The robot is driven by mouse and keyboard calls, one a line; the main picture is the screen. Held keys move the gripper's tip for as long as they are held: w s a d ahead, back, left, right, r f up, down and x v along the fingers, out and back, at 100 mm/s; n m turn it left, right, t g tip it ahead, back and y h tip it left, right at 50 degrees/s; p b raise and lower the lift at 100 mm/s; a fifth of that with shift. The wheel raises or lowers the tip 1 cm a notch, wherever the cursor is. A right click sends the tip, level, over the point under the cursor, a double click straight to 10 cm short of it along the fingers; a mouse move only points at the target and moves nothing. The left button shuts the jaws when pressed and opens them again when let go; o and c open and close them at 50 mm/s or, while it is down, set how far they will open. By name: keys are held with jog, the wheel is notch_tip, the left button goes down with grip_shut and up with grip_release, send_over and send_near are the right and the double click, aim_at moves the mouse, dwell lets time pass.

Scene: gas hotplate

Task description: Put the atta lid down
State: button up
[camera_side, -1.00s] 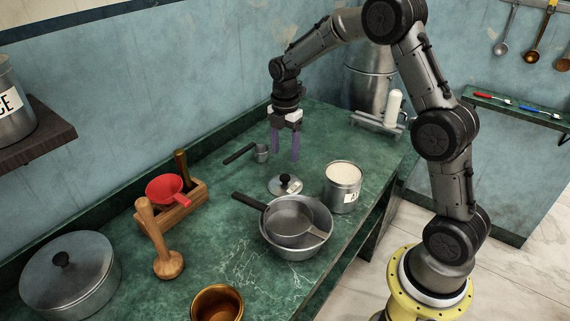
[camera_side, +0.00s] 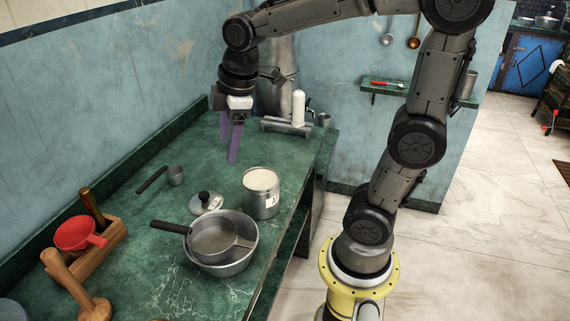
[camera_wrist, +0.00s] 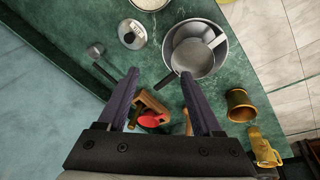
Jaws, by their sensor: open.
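The atta lid (camera_side: 206,202) is a round metal lid with a black knob and a pale label. It lies flat on the green counter, left of the open atta canister (camera_side: 261,194), which is full of pale flour. The lid also shows in the wrist view (camera_wrist: 131,34), with the canister's rim at the top edge (camera_wrist: 150,4). My gripper (camera_side: 232,148) is open and empty, raised above the counter behind the lid and apart from it. In the wrist view its two purple fingers (camera_wrist: 160,88) are spread with nothing between them.
A sieve (camera_side: 214,238) rests in a metal bowl (camera_side: 250,258) in front of the lid. A small measuring cup (camera_side: 176,176) lies left of it. The counter (camera_side: 200,150) under my gripper is clear.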

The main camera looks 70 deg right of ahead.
jog(key=s+a+f+m+t, duration=0.1)
jog(key=s+a+m+t, duration=0.1)
jog(key=s+m, duration=0.6)
jog(key=s+a, duration=0.1)
jog(key=s, duration=0.4)
jog(key=shift+s+t, duration=0.15)
jog(key=shift+t, duration=0.15)
